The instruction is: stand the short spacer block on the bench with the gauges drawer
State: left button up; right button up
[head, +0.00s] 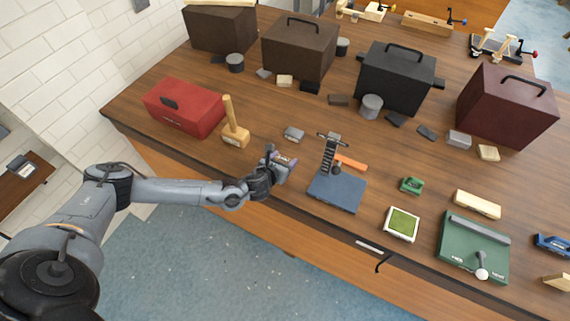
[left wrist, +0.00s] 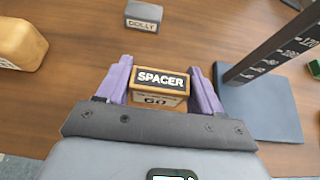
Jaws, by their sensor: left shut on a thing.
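The spacer block (left wrist: 160,79), a small wooden block with a dark top marked SPACER and 60 on its front face, sits between the purple fingers of my left gripper (left wrist: 160,72) in the left wrist view. The gripper is shut on it. In the head view my left gripper (head: 282,161) is over the front edge of the wooden bench (head: 270,115), left of the height gauge. The block is mostly hidden there. A drawer front with a pale label (head: 369,246) shows below the bench top; I cannot read the label. My right gripper is not in view.
The height gauge (head: 337,190) has a blue base and upright scale. A grey block marked DOLLY (left wrist: 143,16), a mallet (head: 235,134) and a red toolbox (head: 185,107) are nearby. Several dark boxes stand behind. A green device (head: 470,250) is at the right.

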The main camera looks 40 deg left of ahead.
pick_arm(q)
jog(key=shift+f, duration=1.95)
jog(key=shift+f, duration=0.1)
jog(key=shift+f, duration=0.1)
jog(key=o, duration=1.1)
